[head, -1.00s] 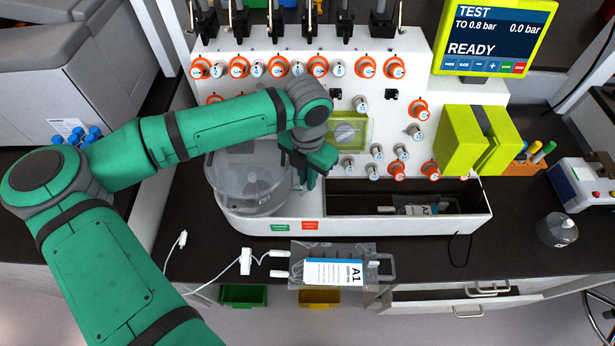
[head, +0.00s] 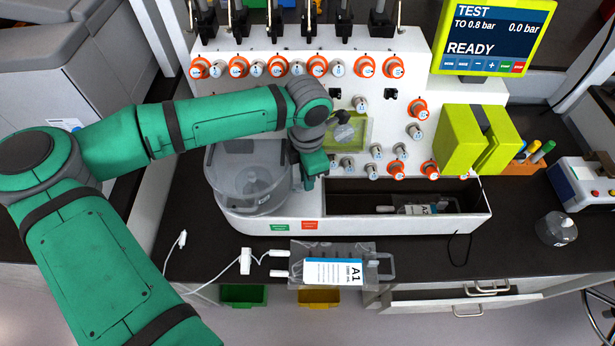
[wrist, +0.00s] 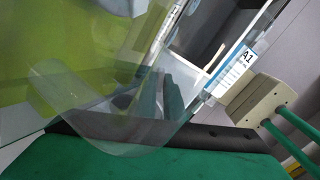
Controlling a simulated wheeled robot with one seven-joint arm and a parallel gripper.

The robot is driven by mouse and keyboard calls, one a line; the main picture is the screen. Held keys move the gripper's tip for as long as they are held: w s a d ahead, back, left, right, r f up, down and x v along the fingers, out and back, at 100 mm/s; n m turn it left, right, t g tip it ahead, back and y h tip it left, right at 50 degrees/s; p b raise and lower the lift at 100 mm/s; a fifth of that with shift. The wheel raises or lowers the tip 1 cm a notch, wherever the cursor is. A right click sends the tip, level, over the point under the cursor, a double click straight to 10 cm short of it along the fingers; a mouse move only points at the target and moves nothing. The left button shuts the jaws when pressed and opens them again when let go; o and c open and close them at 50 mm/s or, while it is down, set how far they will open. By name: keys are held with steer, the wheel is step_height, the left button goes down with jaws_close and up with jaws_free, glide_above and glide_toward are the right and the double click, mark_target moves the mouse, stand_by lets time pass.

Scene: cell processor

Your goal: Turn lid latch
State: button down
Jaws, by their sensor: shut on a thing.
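My gripper (head: 314,164) is at the front of the white machine, between the clear round bowl (head: 245,185) and the yellow-green framed window (head: 362,135). It points down and is shut on a small part that I take to be the lid latch. My own wrist and hand hide the contact in the head view. In the wrist view a clear curved plastic piece (wrist: 105,105) fills the near middle. The yellow-green panel (wrist: 60,65) lies behind it, and green finger-like shapes show dimly through the plastic. The latch's exact angle cannot be told.
Orange and white knobs surround the window. An open dark recess (head: 345,200) lies below right. A bag labelled A1 (head: 332,272) with white tubing lies at the counter's front. A yellow-green block (head: 460,140) and the READY screen (head: 495,38) stand at the right.

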steer(key=shift+s, duration=0.1)
steer(key=c, duration=2.2)
jaws_free()
steer(key=shift+o, duration=0.2)
steer(key=shift+r, duration=0.15)
step_height(320, 180, up, 11)
steer(key=shift+f, duration=0.2)
steer(key=shift+o, duration=0.4)
